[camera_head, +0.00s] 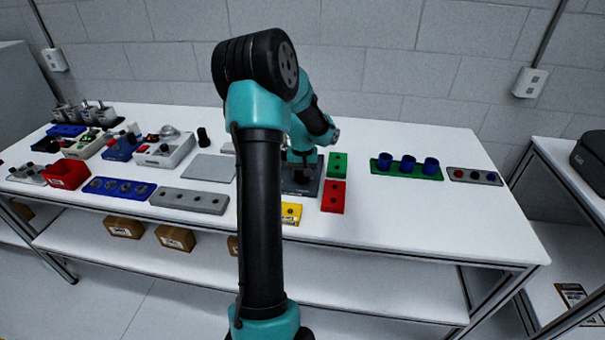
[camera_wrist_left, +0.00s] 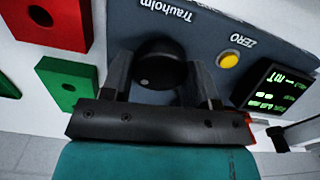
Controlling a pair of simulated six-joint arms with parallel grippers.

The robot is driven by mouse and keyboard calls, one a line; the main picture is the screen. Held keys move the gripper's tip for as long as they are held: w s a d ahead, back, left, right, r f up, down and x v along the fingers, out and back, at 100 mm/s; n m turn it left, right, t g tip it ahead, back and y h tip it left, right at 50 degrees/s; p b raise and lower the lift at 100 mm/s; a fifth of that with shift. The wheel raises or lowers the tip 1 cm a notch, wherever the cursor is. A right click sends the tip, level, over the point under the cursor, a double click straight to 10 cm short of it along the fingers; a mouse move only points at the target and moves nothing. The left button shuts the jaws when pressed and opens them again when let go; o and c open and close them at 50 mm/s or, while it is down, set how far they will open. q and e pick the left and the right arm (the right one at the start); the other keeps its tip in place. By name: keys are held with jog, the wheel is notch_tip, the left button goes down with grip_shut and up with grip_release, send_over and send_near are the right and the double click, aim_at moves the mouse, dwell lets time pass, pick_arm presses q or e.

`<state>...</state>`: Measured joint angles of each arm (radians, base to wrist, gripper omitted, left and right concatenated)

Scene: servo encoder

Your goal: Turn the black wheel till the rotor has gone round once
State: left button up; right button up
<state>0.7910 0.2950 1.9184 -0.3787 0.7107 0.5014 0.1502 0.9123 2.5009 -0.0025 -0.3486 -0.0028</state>
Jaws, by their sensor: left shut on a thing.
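The black wheel (camera_wrist_left: 160,64) is a round knob on the dark grey panel (camera_wrist_left: 215,20) lettered "Trauholm". It has a small pale dot near its rim, at the lower left in the left wrist view. My left gripper (camera_wrist_left: 158,75) is shut on the wheel, one finger on each side. In the head view my left arm covers most of the grey device (camera_head: 313,188), and the wheel cannot be made out. A yellow button (camera_wrist_left: 229,60) marked "ZERO" and a display (camera_wrist_left: 272,90) with green text, too blurred to read, sit beside it. I cannot make out a rotor.
A green block (camera_head: 337,165) and a red block (camera_head: 333,197) stand close to the device's right, with a yellow block (camera_head: 291,213) in front. Grey and blue trays (camera_head: 188,200) lie left. A green holder with blue cups (camera_head: 407,167) stands right. The table's right front is clear.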

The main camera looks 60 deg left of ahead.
pick_arm(q)
jog(key=m, duration=1.2)
jog(key=shift+m, duration=0.4)
jog(key=o, duration=0.9)
jog(key=shift+r, duration=0.1)
notch_tip(320, 180, up, 17)
jog(key=shift+r, duration=0.15)
dwell(0.6)
